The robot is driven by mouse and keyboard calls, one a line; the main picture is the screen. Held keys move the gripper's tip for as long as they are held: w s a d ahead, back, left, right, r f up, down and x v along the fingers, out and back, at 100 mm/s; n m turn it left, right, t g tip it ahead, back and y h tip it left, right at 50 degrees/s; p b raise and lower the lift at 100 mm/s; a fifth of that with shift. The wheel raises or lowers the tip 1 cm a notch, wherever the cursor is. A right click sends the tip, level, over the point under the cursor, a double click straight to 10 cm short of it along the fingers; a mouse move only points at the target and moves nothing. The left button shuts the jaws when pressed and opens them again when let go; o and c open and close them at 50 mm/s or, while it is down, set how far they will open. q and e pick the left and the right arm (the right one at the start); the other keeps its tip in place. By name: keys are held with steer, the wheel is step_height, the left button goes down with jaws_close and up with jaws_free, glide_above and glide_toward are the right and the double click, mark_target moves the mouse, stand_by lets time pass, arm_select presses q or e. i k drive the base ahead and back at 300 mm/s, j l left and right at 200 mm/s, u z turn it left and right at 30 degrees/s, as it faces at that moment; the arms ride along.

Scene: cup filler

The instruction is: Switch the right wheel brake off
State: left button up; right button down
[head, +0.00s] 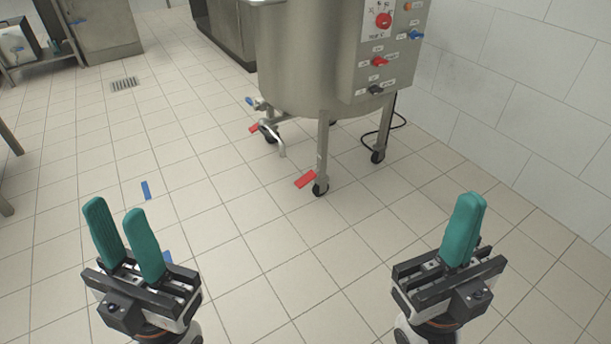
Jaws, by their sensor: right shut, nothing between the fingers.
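The steel cup filler vessel (300,60) stands on legs with casters ahead of me. A red brake lever (306,179) sticks out to the left of the front caster (320,189). Another red lever (254,127) shows at the caster on the left, partly behind the outlet pipe. The caster at the right (377,156) shows no red lever. My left gripper (122,230) is open and empty at the lower left, apart from the vessel. My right gripper (464,230) is shut and empty at the lower right, apart from the front caster.
A control panel (385,50) with red, blue and black knobs is on the vessel's right side. A black cable (398,120) lies near the right caster. A tiled wall (520,90) bounds the right. The tiled floor between my grippers is clear.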

mark_target(309, 176)
steer(key=i+j+z, duration=0.15)
steer(key=i+j, duration=0.45)
steer(key=i, duration=0.25)
steer(key=i+j+z, duration=0.1)
steer(key=i+j, duration=0.55)
steer(key=i, duration=0.15)
